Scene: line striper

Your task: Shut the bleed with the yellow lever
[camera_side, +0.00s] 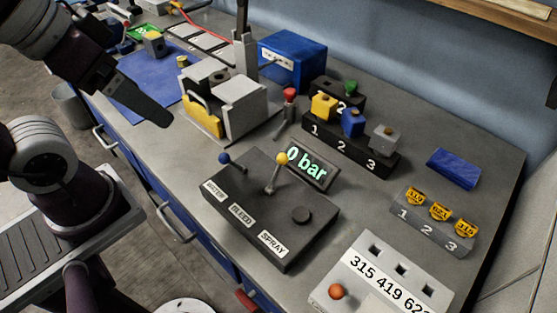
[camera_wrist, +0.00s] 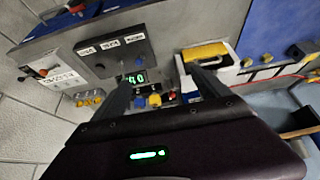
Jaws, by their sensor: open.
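The dark control box (camera_side: 250,215) sits on the bench with labels WATER, BLEED and SPRAY. The yellow lever (camera_side: 277,172) stands up from it behind the BLEED label, leaning slightly right. A blue lever (camera_side: 230,163) is to its left, behind WATER; a black knob (camera_side: 301,215) is near SPRAY. The display (camera_side: 309,167) shows "0 bar", its left end partly covered by the yellow knob. My gripper (camera_side: 150,105) is up and left of the box, apart from it. In the wrist view its fingers (camera_wrist: 158,72) are spread and empty, with the control box (camera_wrist: 115,55) beyond them.
A red-topped lever (camera_side: 289,105) and a grey-white fixture (camera_side: 225,105) stand behind the box. A black numbered rack (camera_side: 350,150) holds coloured blocks. A pale panel (camera_side: 375,275) with an orange knob is in front right.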

